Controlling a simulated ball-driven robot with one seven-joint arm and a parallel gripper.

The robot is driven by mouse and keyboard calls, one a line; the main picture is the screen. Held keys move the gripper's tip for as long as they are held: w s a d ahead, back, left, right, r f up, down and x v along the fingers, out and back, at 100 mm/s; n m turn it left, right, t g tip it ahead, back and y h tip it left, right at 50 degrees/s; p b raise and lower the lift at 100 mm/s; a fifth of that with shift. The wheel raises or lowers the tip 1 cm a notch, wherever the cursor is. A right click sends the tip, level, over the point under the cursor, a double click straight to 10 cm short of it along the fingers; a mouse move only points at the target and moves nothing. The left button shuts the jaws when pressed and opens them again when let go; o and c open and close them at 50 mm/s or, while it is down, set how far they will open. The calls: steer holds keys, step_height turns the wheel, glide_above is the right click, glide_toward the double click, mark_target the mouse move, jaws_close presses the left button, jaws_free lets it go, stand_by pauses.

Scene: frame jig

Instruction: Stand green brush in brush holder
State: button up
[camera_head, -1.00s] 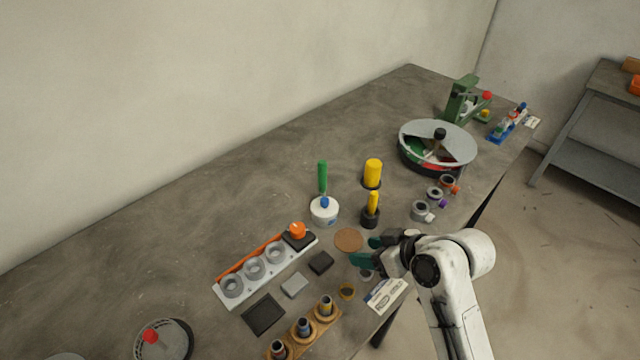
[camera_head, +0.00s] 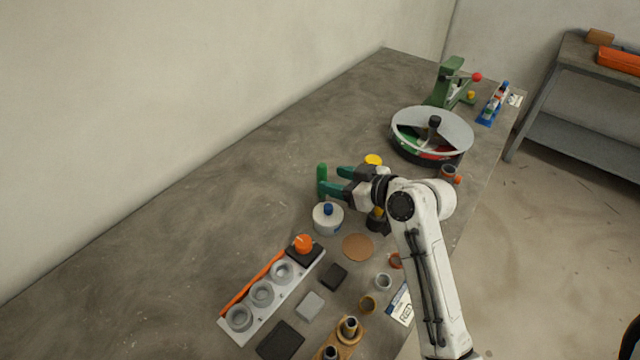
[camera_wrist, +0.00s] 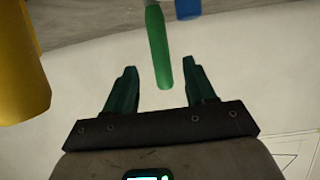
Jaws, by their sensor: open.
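The green brush (camera_head: 322,178) shows as an upright green handle behind a white round pot with a blue knob (camera_head: 328,218); its lower end is hidden. It also shows in the wrist view (camera_wrist: 157,45). My gripper (camera_head: 332,180) is open at the handle, its teal fingers pointing left. In the wrist view my gripper (camera_wrist: 160,68) has the handle's end in the gap between its fingers, with space on both sides. A dark cup (camera_head: 376,224) with a yellow handle in it stands partly hidden below my gripper. I cannot tell surely which item is the brush holder.
A large yellow cylinder (camera_head: 373,160) stands just behind my gripper and shows close at left in the wrist view (camera_wrist: 20,65). A cork-coloured disc (camera_head: 357,247), a ring rack (camera_head: 262,293) and small blocks lie nearer. The table left of the brush is clear.

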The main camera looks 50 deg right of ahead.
steer(key=p+x, duration=0.1)
steer(key=x, duration=0.5)
steer(key=shift+w, duration=0.35)
steer(key=shift+a+f, duration=0.1)
steer(key=shift+f, duration=0.05)
steer(key=shift+c, duration=0.3)
jaws_close()
